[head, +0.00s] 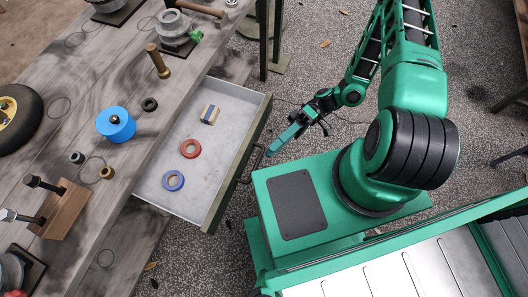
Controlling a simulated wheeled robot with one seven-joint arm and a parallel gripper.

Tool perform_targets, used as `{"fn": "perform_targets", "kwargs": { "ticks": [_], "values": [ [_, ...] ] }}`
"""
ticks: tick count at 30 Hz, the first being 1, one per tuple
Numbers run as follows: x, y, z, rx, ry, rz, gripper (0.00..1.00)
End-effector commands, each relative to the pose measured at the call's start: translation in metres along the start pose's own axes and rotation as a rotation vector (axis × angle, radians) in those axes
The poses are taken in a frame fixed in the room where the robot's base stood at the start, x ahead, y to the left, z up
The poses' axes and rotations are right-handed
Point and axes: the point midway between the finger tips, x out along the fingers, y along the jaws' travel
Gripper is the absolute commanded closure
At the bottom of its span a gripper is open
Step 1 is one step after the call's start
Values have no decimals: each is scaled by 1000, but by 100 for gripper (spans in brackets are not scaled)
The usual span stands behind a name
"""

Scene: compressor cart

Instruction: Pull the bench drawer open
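The bench drawer (237,164) stands pulled out from the right side of the wooden bench (128,68). Its pale inside shows a red ring (190,149), a blue ring (173,181) and a small wooden block with a blue stripe (210,114). The drawer's dark handle (250,164) is on its outer front. My gripper (272,150) is just to the right of the drawer front, close to the handle, and looks apart from it. The fingers are seen edge-on, and I cannot tell whether they are open or shut.
On the bench top are a blue cylinder (116,125), a brass bolt (158,61), several small nuts, a wheel (17,114) and a wooden block with black bolts (62,209). My green base stands close to the drawer's lower right.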

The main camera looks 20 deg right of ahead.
Motion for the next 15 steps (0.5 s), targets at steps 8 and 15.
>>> {"fn": "perform_targets", "kwargs": {
  "ticks": [8,15],
  "values": [
    [-23,0,0,1,-1,1,72],
    [-24,0,0,1,-1,0,72]
  ]
}}
